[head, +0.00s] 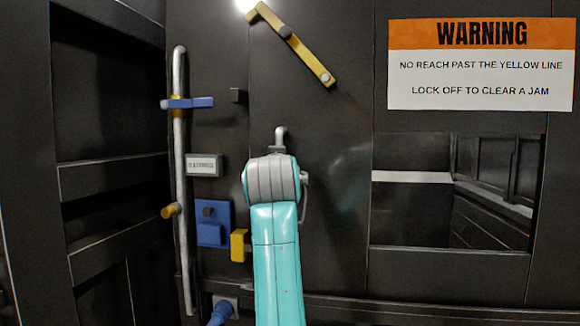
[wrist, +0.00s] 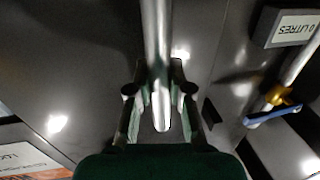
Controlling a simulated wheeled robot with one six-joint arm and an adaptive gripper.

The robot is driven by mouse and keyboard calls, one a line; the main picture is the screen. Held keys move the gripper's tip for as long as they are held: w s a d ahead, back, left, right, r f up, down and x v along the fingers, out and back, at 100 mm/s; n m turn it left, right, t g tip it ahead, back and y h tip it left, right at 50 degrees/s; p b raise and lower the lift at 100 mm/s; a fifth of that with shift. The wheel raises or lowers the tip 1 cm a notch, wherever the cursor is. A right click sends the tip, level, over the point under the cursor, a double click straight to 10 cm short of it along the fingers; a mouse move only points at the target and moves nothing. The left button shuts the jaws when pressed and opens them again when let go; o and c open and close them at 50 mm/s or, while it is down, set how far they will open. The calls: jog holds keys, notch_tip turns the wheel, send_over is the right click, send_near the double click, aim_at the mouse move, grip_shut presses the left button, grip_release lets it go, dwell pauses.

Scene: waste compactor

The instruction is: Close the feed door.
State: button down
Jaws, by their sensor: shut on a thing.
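A dark panel (head: 335,110) fills the middle of the head view, probably the feed door; I cannot tell how far it stands open. A silver bar handle (head: 281,137) shows just above my turquoise and grey arm. In the wrist view the handle (wrist: 156,40) runs down between the fingers. My gripper (wrist: 158,97) is shut on this bar, a finger on each side. In the head view my arm hides most of the fingers and the lower handle.
A long silver rod (head: 181,240) with a blue lever (head: 188,103) stands left. A yellow bar (head: 290,42) slants above. A blue plate (head: 210,222) and yellow block (head: 239,245) sit left of my arm. A warning sign (head: 480,92) and rectangular window (head: 455,190) are right.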

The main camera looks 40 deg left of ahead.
jog(key=shift+s+a, duration=0.3)
jog(key=shift+a, duration=0.2)
jog(key=c, duration=1.1)
grip_release()
jog(key=shift+s+a, duration=0.1)
jog(key=shift+a, duration=0.1)
jog(key=shift+o, duration=0.2)
jog(key=shift+d, duration=0.1)
jog(key=v, duration=1.2)
